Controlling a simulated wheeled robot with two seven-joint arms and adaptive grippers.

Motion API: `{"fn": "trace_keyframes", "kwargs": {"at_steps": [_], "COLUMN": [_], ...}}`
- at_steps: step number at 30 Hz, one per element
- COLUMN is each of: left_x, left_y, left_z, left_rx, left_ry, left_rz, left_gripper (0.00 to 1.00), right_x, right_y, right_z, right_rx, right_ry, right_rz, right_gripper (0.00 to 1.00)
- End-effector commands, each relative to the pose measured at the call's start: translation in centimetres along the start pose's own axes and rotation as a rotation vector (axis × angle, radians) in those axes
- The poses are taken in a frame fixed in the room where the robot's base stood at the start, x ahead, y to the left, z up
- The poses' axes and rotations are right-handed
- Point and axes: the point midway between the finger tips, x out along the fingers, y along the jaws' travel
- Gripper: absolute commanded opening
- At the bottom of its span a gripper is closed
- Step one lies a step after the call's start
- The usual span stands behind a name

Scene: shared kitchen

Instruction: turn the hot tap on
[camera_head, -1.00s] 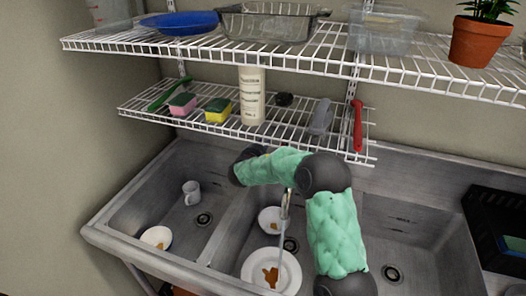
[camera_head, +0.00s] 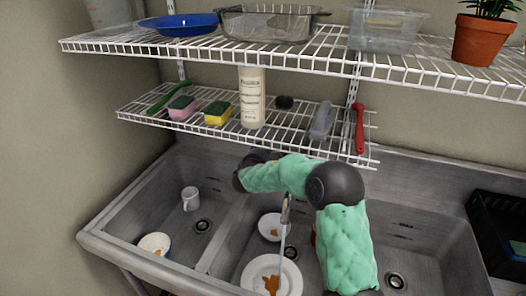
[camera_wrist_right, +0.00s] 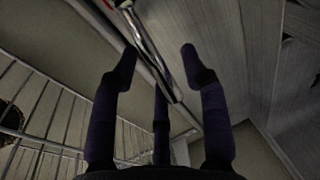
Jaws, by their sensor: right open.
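The metal tap spout (camera_head: 286,208) stands over the middle basin, partly behind my right arm. A thin pale line drops from it towards a plate; I cannot tell whether it is water. A small red part (camera_head: 313,235) shows beside my arm; I cannot tell whether it is the hot handle. My right gripper (camera_head: 250,160) is mostly hidden by its own wrist near the back of the sink. In the right wrist view my right gripper (camera_wrist_right: 160,62) is open, with a chrome bar (camera_wrist_right: 148,45) with a red end crossing between or beyond its fingers. My left gripper is not in view.
The lower wire shelf (camera_head: 285,137) hangs just above my right wrist, carrying sponges (camera_head: 217,112), a white bottle (camera_head: 252,97) and a red-handled tool (camera_head: 359,128). A mug (camera_head: 190,198), bowls and a plate (camera_head: 262,266) lie in the basins. A black rack (camera_head: 495,235) stands at right.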

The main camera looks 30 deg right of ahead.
Motion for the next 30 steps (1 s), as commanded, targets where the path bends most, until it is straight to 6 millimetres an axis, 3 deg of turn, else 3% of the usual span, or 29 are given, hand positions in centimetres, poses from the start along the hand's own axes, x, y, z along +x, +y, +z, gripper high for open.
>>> {"fn": "trace_keyframes", "kwargs": {"at_steps": [8,21,30], "left_x": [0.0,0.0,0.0], "left_y": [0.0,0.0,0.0], "left_z": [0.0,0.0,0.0], "left_rx": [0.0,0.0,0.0], "left_ry": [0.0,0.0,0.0], "left_rz": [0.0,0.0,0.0], "left_gripper": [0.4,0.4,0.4], "right_x": [-2.1,-10.2,-12.0], "right_y": [0.0,0.1,0.0], "right_z": [-0.1,-0.1,0.0], "right_rx": [0.0,0.0,0.0], "right_ry": [0.002,0.003,0.0], "right_rz": [0.0,0.001,0.0], "right_gripper": [0.45,0.45,0.45]}}
